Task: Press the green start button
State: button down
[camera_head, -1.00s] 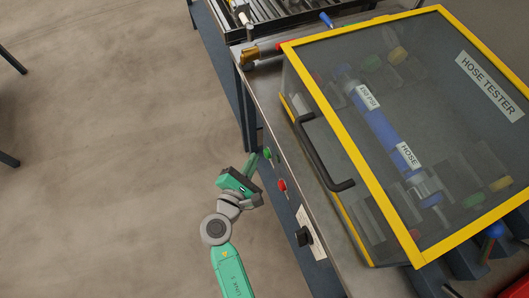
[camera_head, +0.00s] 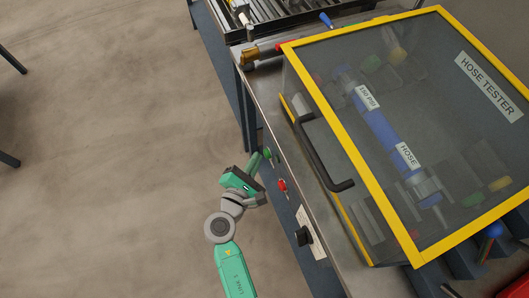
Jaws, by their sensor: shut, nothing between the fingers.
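The green start button (camera_head: 268,154) is on the front panel of the hose tester bench, above the red button (camera_head: 282,184) in the picture. My gripper (camera_head: 262,157) is in front of the panel with its green fingers pointing at the green button. The fingers are shut and empty. The fingertips are at or very close to the button; I cannot tell whether they touch it. The button partly shows past the fingertips.
The hose tester (camera_head: 430,140) has a closed clear lid with a yellow frame and a black handle (camera_head: 322,150). A black switch (camera_head: 303,236) is lower on the panel. A brass fitting (camera_head: 250,55) is at the bench corner.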

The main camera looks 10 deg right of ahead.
jog(key=shift+w+d, duration=0.1)
jog(key=shift+d, duration=0.4)
dwell(0.4)
dwell(0.3)
jog(key=shift+s+a, duration=0.2)
jog(key=shift+a, duration=0.7)
jog(key=a, duration=0.2)
jog(key=s+a, duration=0.1)
jog(key=a, duration=0.2)
dwell(0.6)
